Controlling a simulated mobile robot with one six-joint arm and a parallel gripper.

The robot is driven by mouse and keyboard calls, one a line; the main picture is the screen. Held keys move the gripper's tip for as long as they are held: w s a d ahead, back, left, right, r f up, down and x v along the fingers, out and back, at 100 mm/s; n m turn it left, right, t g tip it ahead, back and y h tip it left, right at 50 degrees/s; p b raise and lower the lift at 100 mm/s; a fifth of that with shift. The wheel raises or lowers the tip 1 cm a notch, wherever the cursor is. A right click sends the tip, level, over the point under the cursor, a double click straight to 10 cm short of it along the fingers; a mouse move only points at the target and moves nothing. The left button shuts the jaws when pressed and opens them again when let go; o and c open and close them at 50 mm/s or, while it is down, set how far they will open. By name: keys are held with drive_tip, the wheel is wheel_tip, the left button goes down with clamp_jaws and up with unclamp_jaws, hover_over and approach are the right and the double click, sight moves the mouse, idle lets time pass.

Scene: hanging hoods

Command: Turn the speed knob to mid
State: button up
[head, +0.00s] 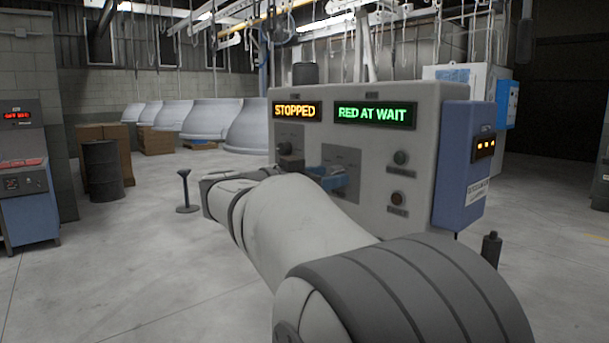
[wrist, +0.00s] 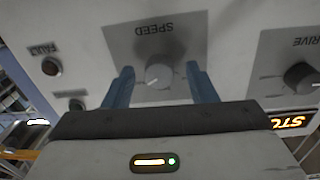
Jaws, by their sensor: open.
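The speed knob (wrist: 159,75) is a round grey knob on a darker grey plate (wrist: 143,40) marked SPEED, which appears upside down in the wrist view. A light pointer mark on the knob points toward the lower left of that picture. My gripper (wrist: 160,69) is open, with one blue finger on each side of the knob and a visible gap to each. I cannot tell how far the fingertips are from the panel.
The drive knob (wrist: 301,76) is beside the speed plate; it also shows in the head view (head: 285,148). The fault lamp (wrist: 51,66) is on the other side. The panel displays read STOPPED (head: 297,111) and RED AT WAIT (head: 376,113). Hanging hoods (head: 205,118) are behind.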

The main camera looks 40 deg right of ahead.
drive_tip(key=shift+d, duration=0.25)
drive_tip(key=shift+c, duration=0.2)
drive_tip(key=c, duration=0.9)
drive_tip(key=shift+c, duration=0.2)
drive_tip(key=shift+f+b, duration=0.1)
drive_tip(key=shift+b, duration=0.2)
drive_tip(key=shift+s+n+h+b, duration=0.1)
drive_tip(key=shift+n+h+b, duration=0.2)
drive_tip(key=shift+n+b, duration=3.85)
drive_tip(key=n+p, duration=0.3)
drive_tip(key=n, duration=0.1)
